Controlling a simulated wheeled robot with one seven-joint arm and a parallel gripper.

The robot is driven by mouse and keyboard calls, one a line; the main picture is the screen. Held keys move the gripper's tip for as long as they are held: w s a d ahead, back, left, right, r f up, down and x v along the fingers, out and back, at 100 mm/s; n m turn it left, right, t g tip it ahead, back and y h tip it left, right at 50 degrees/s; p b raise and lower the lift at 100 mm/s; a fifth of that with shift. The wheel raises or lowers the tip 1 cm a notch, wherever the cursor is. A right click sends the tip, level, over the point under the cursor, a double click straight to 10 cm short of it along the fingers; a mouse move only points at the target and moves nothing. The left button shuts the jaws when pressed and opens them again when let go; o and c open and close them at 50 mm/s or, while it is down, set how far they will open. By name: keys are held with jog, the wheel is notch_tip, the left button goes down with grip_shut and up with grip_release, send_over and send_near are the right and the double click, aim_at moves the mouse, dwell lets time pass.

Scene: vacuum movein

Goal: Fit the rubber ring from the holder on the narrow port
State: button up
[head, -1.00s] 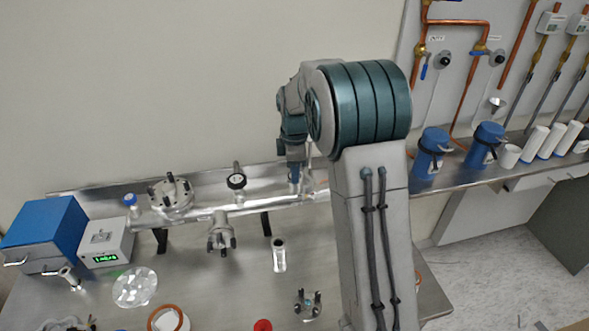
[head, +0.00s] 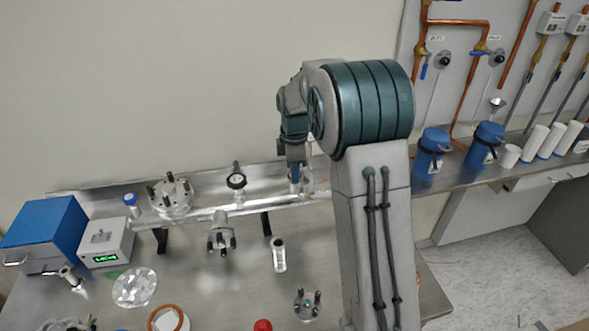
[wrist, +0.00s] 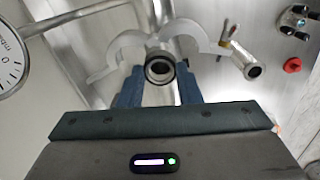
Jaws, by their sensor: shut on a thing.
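My gripper (wrist: 160,84) is shut on a dark ring with a metallic inner rim, the rubber ring (wrist: 160,80), held between the blue fingertips in the wrist view. Right behind it are the pale curved arms of an open clamp (wrist: 122,46), spread to both sides. The narrow port is not clearly seen; the ring and fingers cover that spot, so I cannot tell whether the ring touches it.
A dial gauge (head: 236,182) and a bolted flange (head: 170,195) stand on the manifold. A short metal tube (head: 279,255), a red cap (head: 263,325) and a flange piece with dark knobs (head: 307,304) are on the bench in front. The bench between them is bare.

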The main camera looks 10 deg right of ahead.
jog(key=shift+f, duration=0.35)
dwell(0.3)
jog(key=o, duration=0.9)
jog(key=shift+o, duration=0.2)
notch_tip(320, 180, up, 14)
jog(key=b, duration=0.1)
jog(key=shift+s, duration=0.3)
jog(key=shift+f, duration=0.1)
